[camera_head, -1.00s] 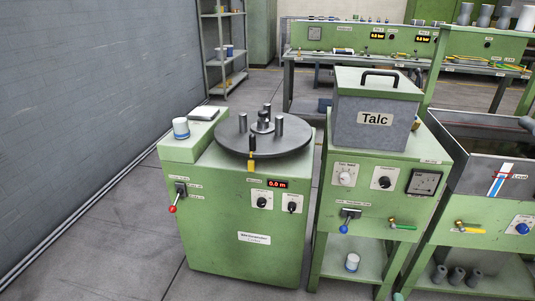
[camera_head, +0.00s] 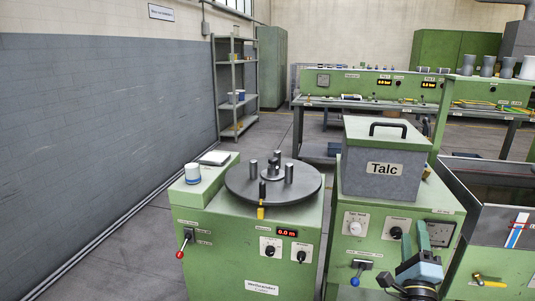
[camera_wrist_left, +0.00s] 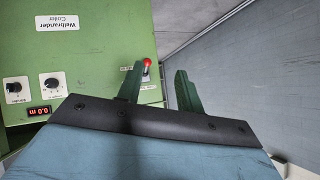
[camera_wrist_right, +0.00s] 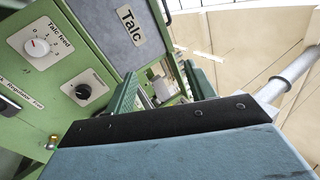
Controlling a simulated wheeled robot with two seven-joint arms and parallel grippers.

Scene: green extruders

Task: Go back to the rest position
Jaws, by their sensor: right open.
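My right gripper (camera_head: 414,230) points up in front of the talc machine's panel, at the lower right of the head view. Its two green fingers stand apart with nothing between them, and this also shows in the right wrist view (camera_wrist_right: 160,75). My left gripper is out of the head view. In the left wrist view my left gripper (camera_wrist_left: 158,82) has its fingers apart and empty, with the green coiler front and its red-knobbed lever (camera_wrist_left: 147,63) beyond them.
The coiler (camera_head: 262,260) with its round turntable (camera_head: 240,187) stands centre. The grey Talc box (camera_head: 372,185) sits on the machine at right, with a metal trough (camera_head: 490,200) beside it. Open floor lies along the left wall (camera_head: 100,140).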

